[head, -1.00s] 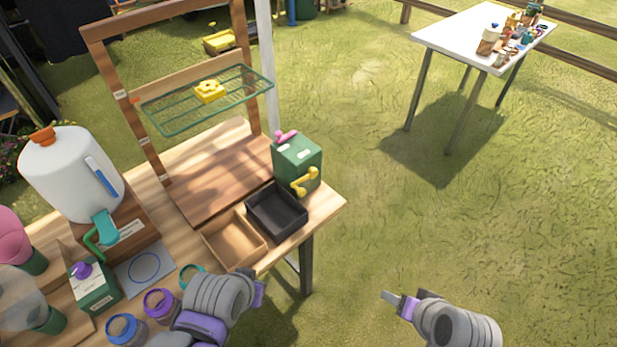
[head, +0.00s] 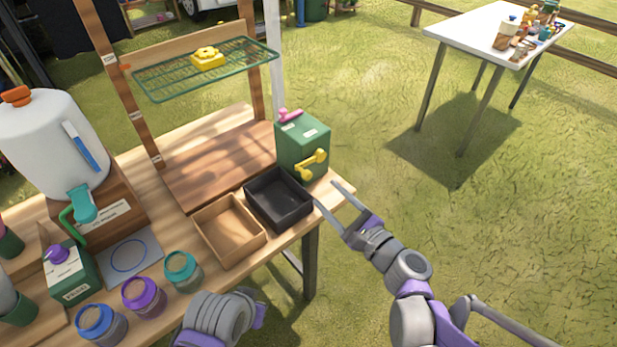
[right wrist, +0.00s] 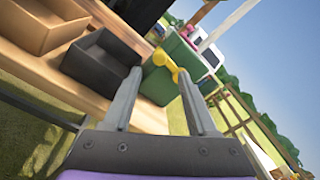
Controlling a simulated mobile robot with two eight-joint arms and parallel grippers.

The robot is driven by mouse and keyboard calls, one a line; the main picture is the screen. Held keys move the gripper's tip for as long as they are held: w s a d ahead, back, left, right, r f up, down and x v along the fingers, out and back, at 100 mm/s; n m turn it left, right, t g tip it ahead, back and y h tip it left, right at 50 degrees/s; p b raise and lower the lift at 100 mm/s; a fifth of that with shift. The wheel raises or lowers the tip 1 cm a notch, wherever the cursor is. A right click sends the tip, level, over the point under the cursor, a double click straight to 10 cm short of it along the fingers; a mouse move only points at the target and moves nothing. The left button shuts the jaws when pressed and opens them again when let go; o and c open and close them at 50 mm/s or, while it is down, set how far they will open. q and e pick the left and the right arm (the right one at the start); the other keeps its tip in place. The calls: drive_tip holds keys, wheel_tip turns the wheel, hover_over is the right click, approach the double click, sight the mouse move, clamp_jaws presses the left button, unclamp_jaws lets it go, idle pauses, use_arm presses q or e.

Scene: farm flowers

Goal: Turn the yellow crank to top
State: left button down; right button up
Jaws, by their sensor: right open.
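The yellow crank (head: 311,165) sits on the front face of a green box (head: 303,138) at the right end of the wooden table. In the right wrist view the crank (right wrist: 165,64) shows just past my fingertips, on the green box (right wrist: 157,84). My right gripper (head: 325,193) is open and empty, its fingers apart, in front of and slightly below the crank and not touching it. My left arm shows at the bottom of the head view, but its fingers cannot be made out.
A black tray (head: 278,215) and a brown tray (head: 226,250) lie left of the crank box. A pink part (head: 290,116) sits on top of the box. A green wire shelf (head: 160,87) stands behind.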

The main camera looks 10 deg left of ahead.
sight(309, 177)
drive_tip(key=x, duration=0.8)
drive_tip(key=shift+w+a, duration=0.15)
drive_tip(key=shift+a, duration=0.1)
clamp_jaws()
idle(1.0)
